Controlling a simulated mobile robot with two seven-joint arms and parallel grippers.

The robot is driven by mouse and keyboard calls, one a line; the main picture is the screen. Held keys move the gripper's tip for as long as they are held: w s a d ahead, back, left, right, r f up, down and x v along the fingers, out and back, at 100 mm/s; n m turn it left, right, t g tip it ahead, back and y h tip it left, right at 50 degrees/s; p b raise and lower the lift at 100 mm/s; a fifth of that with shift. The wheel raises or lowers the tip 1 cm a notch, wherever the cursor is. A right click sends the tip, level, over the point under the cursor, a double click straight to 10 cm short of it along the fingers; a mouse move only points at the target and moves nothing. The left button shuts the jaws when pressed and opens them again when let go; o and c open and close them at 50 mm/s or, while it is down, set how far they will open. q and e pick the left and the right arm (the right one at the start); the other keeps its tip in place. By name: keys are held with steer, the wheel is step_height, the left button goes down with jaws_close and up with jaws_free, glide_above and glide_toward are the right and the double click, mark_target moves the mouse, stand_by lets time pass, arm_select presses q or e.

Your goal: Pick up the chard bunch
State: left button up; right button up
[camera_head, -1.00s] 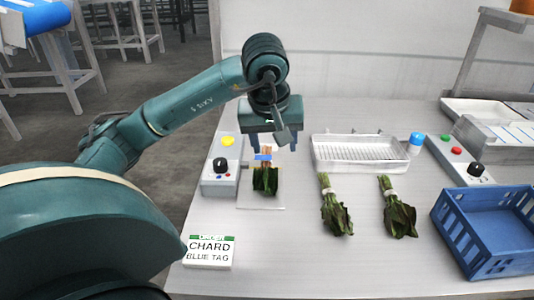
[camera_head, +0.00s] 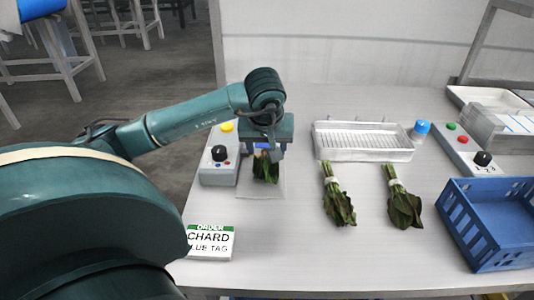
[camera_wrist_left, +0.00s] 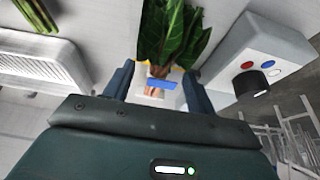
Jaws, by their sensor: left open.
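The chard bunch (camera_head: 265,170) has dark green leaves and lies on a pale flat pad on the table. In the left wrist view the chard bunch (camera_wrist_left: 177,38) shows its reddish stems with a blue tag (camera_wrist_left: 162,84) across them. My left gripper (camera_head: 266,152) is directly over the stem end, pointing down. In the left wrist view its open fingers (camera_wrist_left: 160,82) stand on either side of the stems and tag. I cannot tell whether the fingers touch the bunch. My right gripper is not in view.
Two white-tagged leafy bunches (camera_head: 338,197) (camera_head: 403,200) lie to the right. A white ribbed tray (camera_head: 362,154) is behind them and a blue crate (camera_head: 459,214) is far right. A control box (camera_head: 219,173) stands close left of the pad. An order card (camera_head: 211,246) reads chard, blue tag.

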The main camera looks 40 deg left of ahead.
arm_select(q)
steer(key=shift+x, duration=1.35)
steer(key=shift+c, duration=0.5)
steer(key=shift+r, duration=0.1)
steer(key=c, duration=1)
